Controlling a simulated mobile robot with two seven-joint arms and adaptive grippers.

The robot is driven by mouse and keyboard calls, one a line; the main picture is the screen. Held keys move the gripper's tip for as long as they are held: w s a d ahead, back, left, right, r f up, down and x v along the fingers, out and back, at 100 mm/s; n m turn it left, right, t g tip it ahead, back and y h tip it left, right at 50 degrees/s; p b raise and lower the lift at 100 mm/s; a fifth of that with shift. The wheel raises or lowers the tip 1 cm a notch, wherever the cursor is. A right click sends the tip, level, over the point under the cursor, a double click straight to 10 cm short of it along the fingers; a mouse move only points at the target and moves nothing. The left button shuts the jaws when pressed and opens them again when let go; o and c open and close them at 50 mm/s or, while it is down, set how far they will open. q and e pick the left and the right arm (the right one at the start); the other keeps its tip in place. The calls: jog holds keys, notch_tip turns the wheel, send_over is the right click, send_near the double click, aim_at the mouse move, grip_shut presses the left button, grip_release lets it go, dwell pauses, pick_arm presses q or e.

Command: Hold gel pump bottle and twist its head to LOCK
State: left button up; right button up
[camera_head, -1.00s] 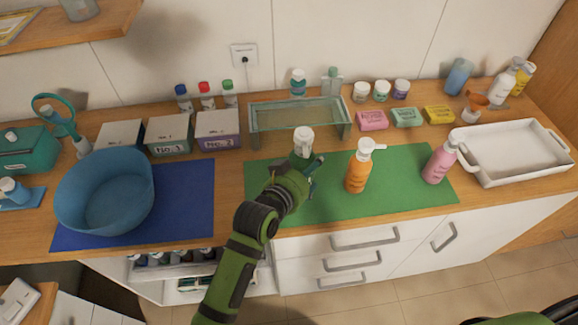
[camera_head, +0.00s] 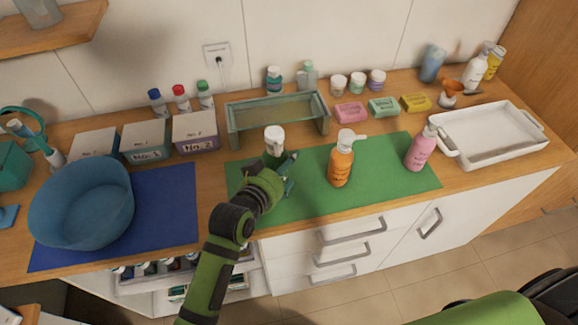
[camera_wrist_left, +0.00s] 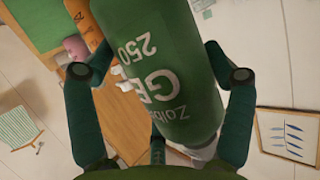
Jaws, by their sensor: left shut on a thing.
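The green gel pump bottle (camera_head: 271,152) stands at the left part of the green mat (camera_head: 309,193), with its white pump head (camera_head: 274,134) on top. In the left wrist view the bottle (camera_wrist_left: 160,60) fills the middle, with white "GEL 250" lettering. My left gripper (camera_head: 280,172) is at the bottle's near side and shut on its body; its fingers show on both sides of the bottle in the left wrist view (camera_wrist_left: 158,85). The bottle's lower part is hidden behind the gripper in the head view. My right gripper is not seen; a green part of mine shows at the bottom right.
An orange pump bottle (camera_head: 340,165) and a pink one (camera_head: 420,150) stand on the mat to the right. A glass-like stand (camera_head: 322,121) is behind. A blue bowl (camera_head: 60,215) is at left, a white tray (camera_head: 449,146) at right.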

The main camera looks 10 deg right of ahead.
pick_arm(q)
jog(key=shift+w+a+f+b, duration=0.75)
jog(key=shift+a+f+b, duration=0.25)
jog(key=shift+a+f, duration=0.25)
jog(key=shift+w+a+f+b, duration=0.75)
jog(key=shift+a+f+b, duration=0.3)
jog(key=shift+a+f, duration=0.2)
jog(key=shift+w+a+f+b, duration=0.75)
jog(key=shift+a+f+b, duration=0.35)
jog(key=shift+f, duration=0.25)
jog(key=shift+w+a+f, duration=0.15)
jog(key=shift+a, duration=0.15)
jog(key=shift+f, duration=0.35)
